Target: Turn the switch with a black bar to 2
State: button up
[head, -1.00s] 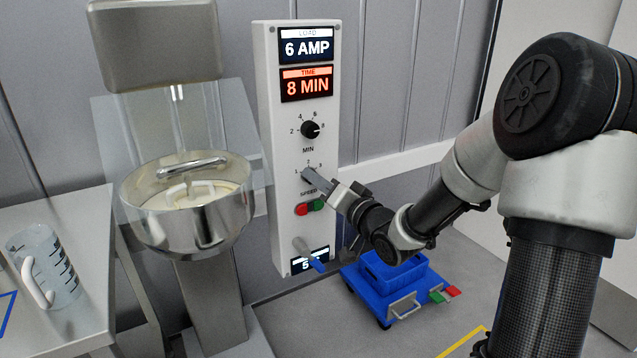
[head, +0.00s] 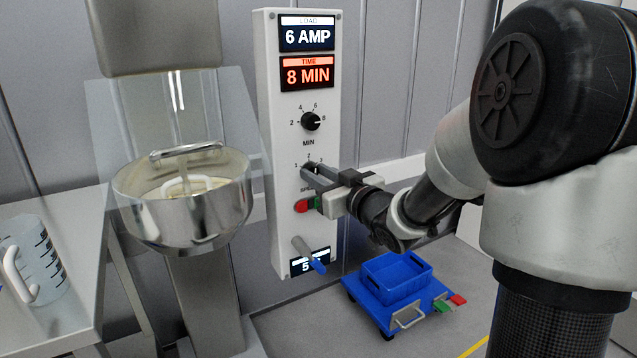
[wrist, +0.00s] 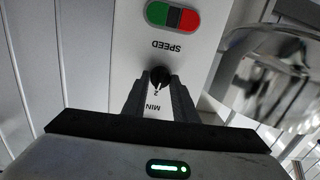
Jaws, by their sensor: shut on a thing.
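The speed switch (head: 308,166) is on the white control panel (head: 291,225), with marks 1, 2 and 3 around it. My gripper (head: 311,174) is at the switch from the lower right and covers most of it. In the wrist view the switch's dark knob (wrist: 159,73) sits between the two fingers of my gripper (wrist: 159,80), which are shut on it. A light pointer line on the knob appears to point at the 2. The fingers hide the sides of the knob.
The MIN dial (head: 310,121) is above, pointing near 8. Red (head: 301,205) and green buttons are just below the gripper. A lever (head: 308,252) juts out lower down. The mixer bowl (head: 185,215) stands left; a blue cart (head: 397,283) stands on the floor right.

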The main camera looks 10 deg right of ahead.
jog(key=shift+n+b, duration=0.4)
jog(key=shift+n, duration=0.2)
jog(key=o, duration=1)
jog(key=shift+o, duration=0.2)
jog(key=shift+s, duration=0.15)
